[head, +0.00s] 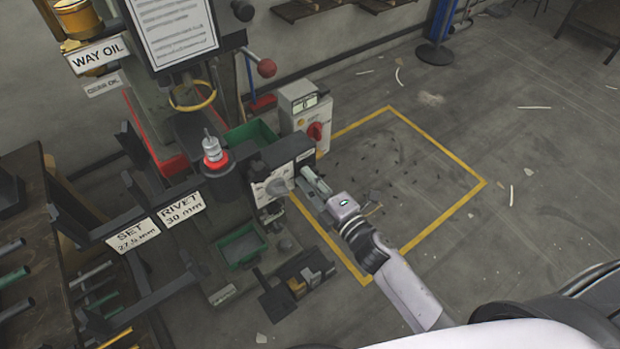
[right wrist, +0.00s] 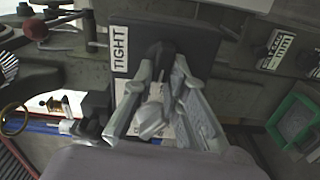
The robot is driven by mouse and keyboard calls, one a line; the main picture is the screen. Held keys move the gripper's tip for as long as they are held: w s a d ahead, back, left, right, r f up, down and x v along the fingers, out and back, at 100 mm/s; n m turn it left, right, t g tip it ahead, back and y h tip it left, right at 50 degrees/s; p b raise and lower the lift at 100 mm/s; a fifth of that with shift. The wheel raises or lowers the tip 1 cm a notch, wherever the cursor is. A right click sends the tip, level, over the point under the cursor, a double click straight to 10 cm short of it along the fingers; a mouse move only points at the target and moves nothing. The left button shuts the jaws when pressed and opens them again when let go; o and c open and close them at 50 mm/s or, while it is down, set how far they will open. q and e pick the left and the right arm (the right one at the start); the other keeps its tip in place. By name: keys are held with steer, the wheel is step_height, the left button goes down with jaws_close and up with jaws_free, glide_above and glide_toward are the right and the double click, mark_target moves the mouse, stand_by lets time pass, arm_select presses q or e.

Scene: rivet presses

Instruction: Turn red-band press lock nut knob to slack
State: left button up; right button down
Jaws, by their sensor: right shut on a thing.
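The press with the red band (head: 216,161) stands at left centre in the head view. On the right side of its head is a dark block with a pale dial plate (head: 272,187). My right gripper (head: 306,184) reaches that plate from the right. In the right wrist view, the fingers of my right gripper (right wrist: 162,108) stand on both sides of a light grey knob (right wrist: 152,120) and are shut on it. A TIGHT label (right wrist: 119,50) is on the dark plate beside the fingers; the other label is mostly hidden. My left gripper is not in view.
A grey control box (head: 304,112) with a red switch stands behind the press head. Green bins (head: 240,247) and signs for SET and RIVET (head: 182,208) are around the press. A rack of rods (head: 30,250) is at left. The yellow-outlined floor at right is open.

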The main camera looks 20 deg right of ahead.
steer(key=c, duration=1.6)
jaws_free()
steer(key=v, duration=1.2)
